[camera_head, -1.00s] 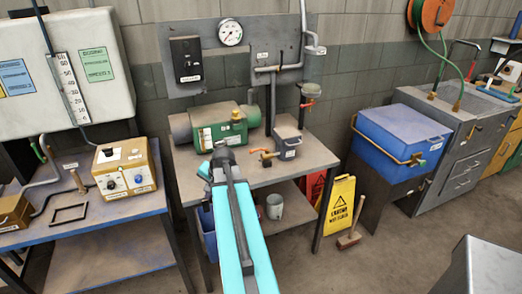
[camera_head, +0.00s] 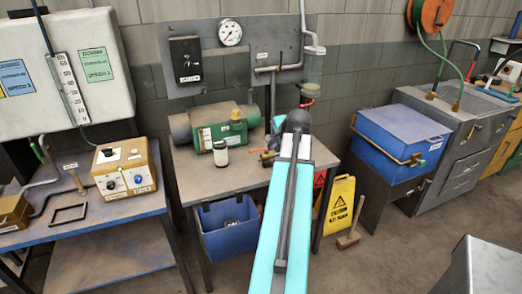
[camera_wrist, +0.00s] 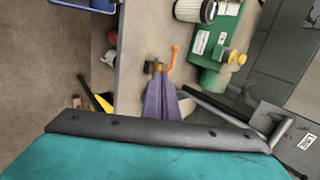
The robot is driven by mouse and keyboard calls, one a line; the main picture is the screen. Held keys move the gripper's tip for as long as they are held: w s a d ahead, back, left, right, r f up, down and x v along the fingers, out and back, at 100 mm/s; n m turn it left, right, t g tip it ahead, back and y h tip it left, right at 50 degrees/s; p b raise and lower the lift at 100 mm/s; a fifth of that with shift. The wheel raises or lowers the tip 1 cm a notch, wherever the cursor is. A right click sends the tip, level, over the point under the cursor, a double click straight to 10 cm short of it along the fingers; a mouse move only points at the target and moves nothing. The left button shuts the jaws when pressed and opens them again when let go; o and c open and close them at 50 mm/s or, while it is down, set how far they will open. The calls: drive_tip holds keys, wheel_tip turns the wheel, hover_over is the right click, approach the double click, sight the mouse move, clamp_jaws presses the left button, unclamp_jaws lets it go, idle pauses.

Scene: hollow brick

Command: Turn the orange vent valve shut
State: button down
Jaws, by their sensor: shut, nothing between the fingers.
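The orange vent valve handle (camera_wrist: 173,60) shows in the wrist view beside a brass fitting (camera_wrist: 152,67). The handle reaches up and slightly right from near the fitting. My gripper (camera_wrist: 160,78) is shut and empty; its purplish fingers come together close to the fitting, just below the handle. I cannot tell whether they touch it. In the head view the valve (camera_head: 268,152) is small, at the left edge of my arm, and my arm hides the grey box behind it. The handle's exact angle is unclear there.
A gauge panel (camera_head: 270,52) rises behind. A blue bin (camera_head: 230,228) sits under the bench, and a yellow sign (camera_head: 337,205) stands right of it.

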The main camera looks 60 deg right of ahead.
sight(257, 150)
drive_tip(key=shift+w+f, duration=0.15)
drive_tip(key=shift+w, duration=0.05)
drive_tip(key=w+d+r+p+x, duration=0.1)
drive_tip(key=p+x, duration=0.3)
drive_tip(key=x, duration=0.8)
drive_tip(key=shift+w, duration=0.45)
drive_tip(key=shift+d, duration=0.15)
idle(0.3)
drive_tip(key=shift+w+d+f, duration=0.1)
drive_tip(key=shift+w+d, duration=0.15)
drive_tip(key=shift+w, duration=0.35)
drive_tip(key=shift+s+a, duration=0.1)
drive_tip(key=shift+a, duration=0.1)
